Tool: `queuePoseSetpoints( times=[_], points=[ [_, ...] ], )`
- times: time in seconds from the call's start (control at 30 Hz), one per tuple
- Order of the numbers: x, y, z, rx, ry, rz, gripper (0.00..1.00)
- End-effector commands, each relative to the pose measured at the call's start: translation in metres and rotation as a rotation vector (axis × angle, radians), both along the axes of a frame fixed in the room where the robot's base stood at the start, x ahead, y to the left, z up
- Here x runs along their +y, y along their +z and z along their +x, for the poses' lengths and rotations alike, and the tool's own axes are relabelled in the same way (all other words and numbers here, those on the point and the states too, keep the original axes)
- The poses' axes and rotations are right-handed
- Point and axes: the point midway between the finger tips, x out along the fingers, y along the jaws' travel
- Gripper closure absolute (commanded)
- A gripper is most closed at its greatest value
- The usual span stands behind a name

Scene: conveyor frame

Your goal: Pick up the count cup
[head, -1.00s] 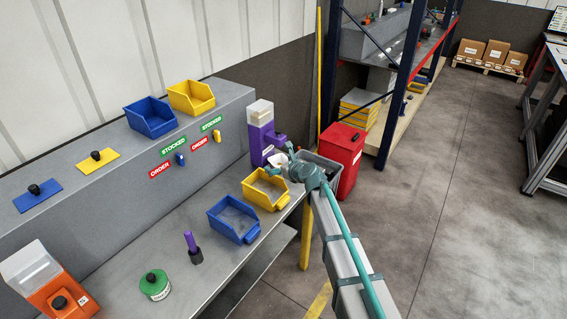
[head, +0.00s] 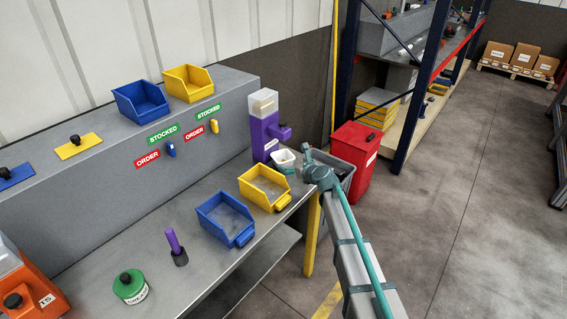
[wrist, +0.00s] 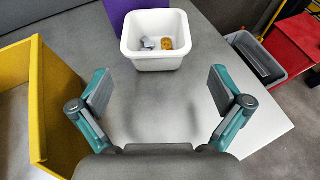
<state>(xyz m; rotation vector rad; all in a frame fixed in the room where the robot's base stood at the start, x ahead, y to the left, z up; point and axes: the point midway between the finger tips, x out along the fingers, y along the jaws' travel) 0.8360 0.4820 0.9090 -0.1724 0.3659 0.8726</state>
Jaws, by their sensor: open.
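The count cup is a small white square cup (wrist: 158,64) at the top middle of the wrist view, with a grey piece and an orange-yellow piece inside. In the head view the cup (head: 285,163) stands on the bench at the foot of the purple dispenser (head: 264,133). My gripper (wrist: 159,92) is open and empty. Its two fingers are spread wide to either side, and the cup sits ahead of them, between their lines and apart from both. In the head view my gripper (head: 297,163) is right beside the cup, and its fingers are small there.
A yellow bin (wrist: 38,120) stands close to the left finger; it also shows in the head view (head: 262,196). A blue bin (head: 225,232) is nearer on the bench. A grey bin (wrist: 258,57) and a red container (wrist: 298,42) stand beyond the bench's right edge.

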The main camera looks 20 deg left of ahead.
Motion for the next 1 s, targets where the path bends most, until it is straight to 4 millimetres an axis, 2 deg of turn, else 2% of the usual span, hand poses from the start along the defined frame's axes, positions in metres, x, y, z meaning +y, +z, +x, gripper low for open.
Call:
queuePoseSetpoints(
  times=[0.1, 0.43, 0.7, 1.0],
  points=[
    [0.015, -0.006, 0.014, 0.002, 0.001, -0.001, 0.0],
    [0.034, -0.013, 0.026, 0.0, 0.001, -0.001, 0.0],
    [0.062, -0.024, 0.046, 0.001, 0.001, -0.002, 0.0],
    [0.066, -0.029, 0.048, 0.0, 0.0, -0.001, 0.0]
  ],
)
